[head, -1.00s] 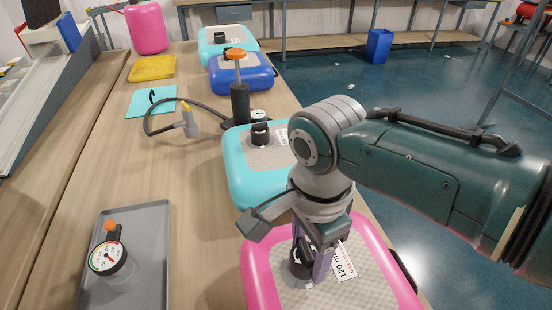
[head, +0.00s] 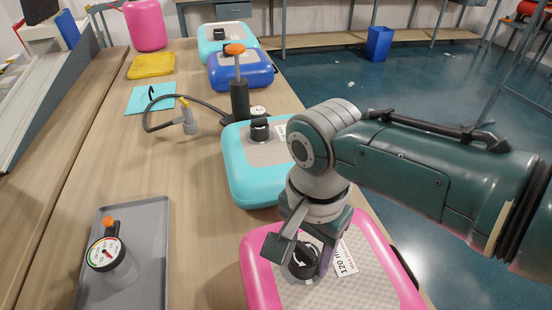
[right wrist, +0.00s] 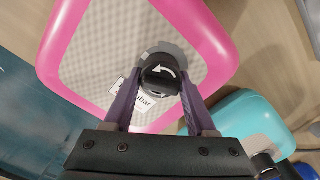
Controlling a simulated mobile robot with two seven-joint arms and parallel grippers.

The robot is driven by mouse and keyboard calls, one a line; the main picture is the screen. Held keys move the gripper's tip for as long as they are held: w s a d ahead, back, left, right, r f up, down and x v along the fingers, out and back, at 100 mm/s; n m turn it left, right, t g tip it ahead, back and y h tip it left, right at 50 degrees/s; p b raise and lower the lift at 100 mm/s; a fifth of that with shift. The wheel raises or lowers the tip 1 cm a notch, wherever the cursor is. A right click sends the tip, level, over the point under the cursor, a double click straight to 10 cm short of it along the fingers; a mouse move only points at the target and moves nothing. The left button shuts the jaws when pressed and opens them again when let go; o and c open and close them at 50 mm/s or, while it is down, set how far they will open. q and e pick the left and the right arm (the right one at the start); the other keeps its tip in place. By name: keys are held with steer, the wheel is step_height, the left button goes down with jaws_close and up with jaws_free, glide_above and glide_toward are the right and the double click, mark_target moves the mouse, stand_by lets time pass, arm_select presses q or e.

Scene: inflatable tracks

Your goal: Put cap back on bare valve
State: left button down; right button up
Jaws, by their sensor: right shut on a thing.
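The pink inflatable track (head: 262,285) lies on the table at the front right. A black cap (head: 301,266) with a white curved arrow sits at the grey valve on its top; in the right wrist view the cap (right wrist: 160,76) shows between my purple fingers, over the grey valve ring (right wrist: 178,52). My right gripper (head: 308,262) is shut on the cap from above; it also shows in the right wrist view (right wrist: 160,88). How deeply the cap is seated cannot be told. No bare valve shows clearly. My left gripper is out of view.
A teal track (head: 245,180) with a black cap (head: 259,129) lies just behind, then a pump (head: 239,98) and a blue track (head: 262,74). A grey tray (head: 150,225) with a gauge (head: 104,254) stands at the left. The table between is bare.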

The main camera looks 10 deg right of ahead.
steer(key=n, duration=0.5)
steer(key=shift+w+a, duration=0.1)
stand_by(0.3)
steer(key=n, duration=0.4)
steer(key=shift+a+n, duration=0.1)
steer(key=shift+n, duration=0.3)
steer(key=o, duration=1.4)
